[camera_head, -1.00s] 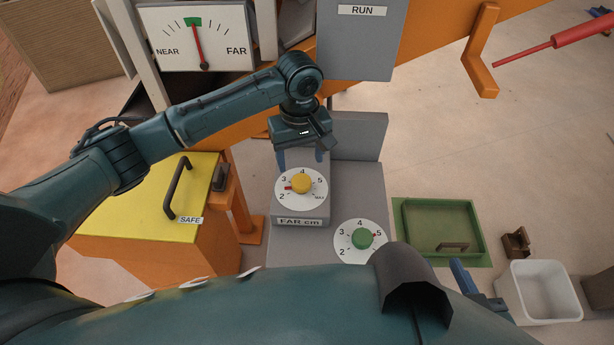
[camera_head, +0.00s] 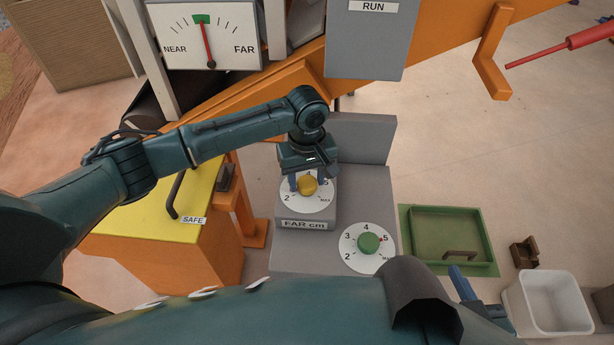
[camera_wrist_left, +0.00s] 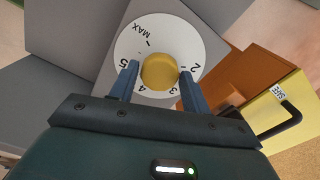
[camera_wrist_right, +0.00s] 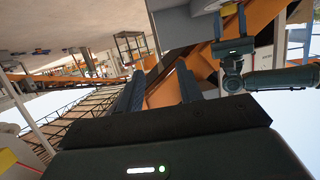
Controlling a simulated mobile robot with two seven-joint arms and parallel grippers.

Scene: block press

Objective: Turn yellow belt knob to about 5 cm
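The yellow knob (camera_head: 308,185) sits on a white dial (camera_head: 304,205) above the "FAR cm" label. It also shows in the left wrist view (camera_wrist_left: 159,72), where the dial runs from 2 to MAX. The knob's red pointer is not visible now. My left gripper (camera_head: 307,182) is down at the dial, its blue fingers apart on either side of the knob; in the left wrist view (camera_wrist_left: 159,68) the knob lies between the fingertips, with no clear grip on it. My right gripper (camera_wrist_right: 160,75) is open and empty, away from the dials.
A green knob (camera_head: 368,243) on a second dial is close by at the lower right, its red mark near 5. A gauge (camera_head: 207,35) reads NEAR to FAR, its needle at the green mark. A yellow cover with a handle (camera_head: 174,195), a green tray (camera_head: 408,240) and a white bin (camera_head: 550,318) stand around.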

